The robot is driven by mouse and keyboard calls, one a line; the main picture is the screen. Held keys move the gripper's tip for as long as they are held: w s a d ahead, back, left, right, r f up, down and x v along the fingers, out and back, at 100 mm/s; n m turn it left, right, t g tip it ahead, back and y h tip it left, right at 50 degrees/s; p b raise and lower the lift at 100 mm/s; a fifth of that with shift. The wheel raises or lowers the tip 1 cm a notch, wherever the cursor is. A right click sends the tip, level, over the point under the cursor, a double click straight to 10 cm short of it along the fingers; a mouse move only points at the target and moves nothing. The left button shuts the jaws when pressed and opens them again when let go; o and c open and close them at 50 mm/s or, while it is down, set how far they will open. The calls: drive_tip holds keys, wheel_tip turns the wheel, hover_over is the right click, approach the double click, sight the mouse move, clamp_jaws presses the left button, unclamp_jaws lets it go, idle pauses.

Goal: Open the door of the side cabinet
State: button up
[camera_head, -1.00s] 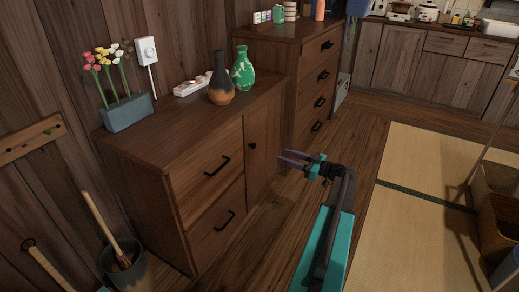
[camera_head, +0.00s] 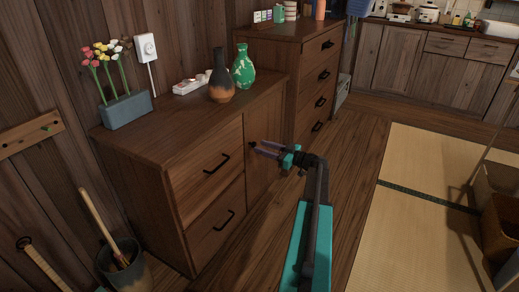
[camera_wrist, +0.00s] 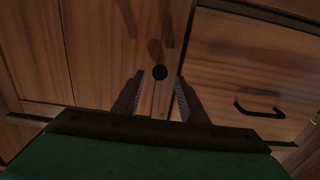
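The side cabinet (camera_head: 140,165) is dark wood, with two drawers at its left and a narrow door (camera_head: 262,140) at its right. The door is closed. Its small round black knob (camera_wrist: 160,72) shows in the wrist view between and just beyond my fingertips. My gripper (camera_head: 262,148) is open in front of the door, with its fingers pointing at the knob. In the wrist view the two fingers (camera_wrist: 160,90) stand apart, one on each side of the knob, with nothing held. In the head view the fingertips partly cover the knob.
On the cabinet top stand a flower planter (camera_head: 126,109), a dark vase (camera_head: 221,80) and a green vase (camera_head: 243,68). A taller drawer chest (camera_head: 300,60) stands behind to the right. A bucket (camera_head: 125,265) is at lower left. Floor right of the cabinet is clear.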

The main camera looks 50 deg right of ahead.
drive_tip(key=shift+x, duration=1.2)
clamp_jaws()
